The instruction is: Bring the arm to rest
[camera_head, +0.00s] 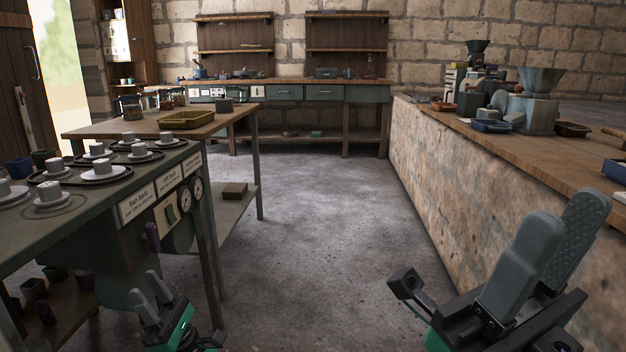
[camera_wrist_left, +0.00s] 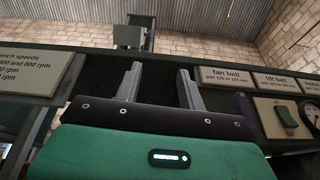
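My left gripper (camera_head: 150,292) is low at the left in the head view, beside the front of the green machine bench (camera_head: 85,213). Its two grey fingers stand apart with nothing between them. In the left wrist view the fingers (camera_wrist_left: 158,75) point up toward the bench's dark underside and front, with a clear gap. My right gripper (camera_head: 562,218) is at the lower right, in front of the stone-sided counter (camera_head: 450,190). Its fingers point up and are apart, one ridged inner pad showing, and it holds nothing that I can see.
The bench front carries a switch (camera_head: 172,214), gauges (camera_head: 197,187) and labels (camera_head: 137,204); the switch also shows in the left wrist view (camera_wrist_left: 288,118). Pulleys on plates (camera_head: 103,170) stand on top. A wooden table (camera_head: 110,127) is behind. The floor (camera_head: 310,220) between is clear.

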